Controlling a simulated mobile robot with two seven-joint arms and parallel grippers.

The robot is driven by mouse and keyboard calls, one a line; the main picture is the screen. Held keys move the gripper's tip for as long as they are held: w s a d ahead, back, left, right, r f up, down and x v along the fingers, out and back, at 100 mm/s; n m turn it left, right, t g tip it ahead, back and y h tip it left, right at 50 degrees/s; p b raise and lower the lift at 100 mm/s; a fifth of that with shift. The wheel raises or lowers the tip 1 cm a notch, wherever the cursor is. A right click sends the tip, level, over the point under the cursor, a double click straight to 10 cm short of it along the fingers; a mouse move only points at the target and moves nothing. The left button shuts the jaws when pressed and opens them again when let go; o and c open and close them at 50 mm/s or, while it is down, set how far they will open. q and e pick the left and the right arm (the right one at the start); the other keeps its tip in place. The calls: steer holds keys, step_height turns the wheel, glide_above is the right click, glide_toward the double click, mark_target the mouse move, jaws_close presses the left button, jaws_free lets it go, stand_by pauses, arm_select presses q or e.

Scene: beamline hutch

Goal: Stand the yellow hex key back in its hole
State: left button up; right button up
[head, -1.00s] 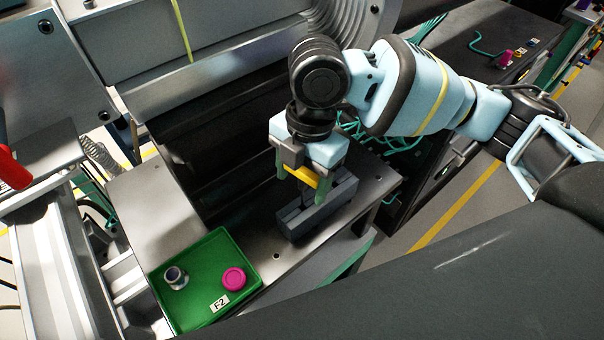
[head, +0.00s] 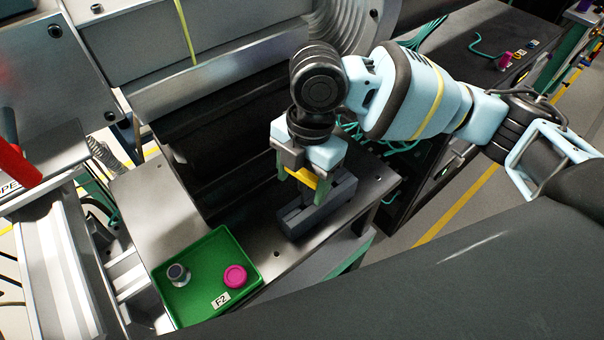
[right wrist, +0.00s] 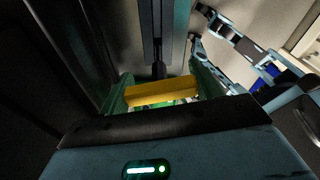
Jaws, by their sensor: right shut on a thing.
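My right gripper (head: 302,180) is shut on the yellow hex key (head: 321,185), above the dark grey block (head: 295,223) on the bench. The key's yellow bar lies between the green fingers; it also shows in the right wrist view (right wrist: 160,93). There a dark shaft (right wrist: 158,71) runs from the bar toward the block (right wrist: 152,30). I cannot tell whether its tip is in a hole; the hole itself is hidden. My left gripper is not in view.
A green tray (head: 222,251) left of the block holds a magenta cap (head: 235,276) and a small grey-topped part (head: 178,274). The metal bench (head: 150,205) has bare room at left. A dark recess lies behind the block. A red object (head: 18,163) is at far left.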

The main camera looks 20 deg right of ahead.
mark_target(302, 205)
steer(key=shift+f, duration=2.6)
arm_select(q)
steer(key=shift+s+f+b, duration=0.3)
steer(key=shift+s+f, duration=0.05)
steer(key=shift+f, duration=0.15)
arm_select(e)
steer(key=shift+f, duration=0.2)
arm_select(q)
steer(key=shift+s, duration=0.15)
arm_select(e)
steer(key=o, duration=1.3)
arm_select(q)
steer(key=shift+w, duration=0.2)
arm_select(e)
steer(key=shift+o, duration=0.3)
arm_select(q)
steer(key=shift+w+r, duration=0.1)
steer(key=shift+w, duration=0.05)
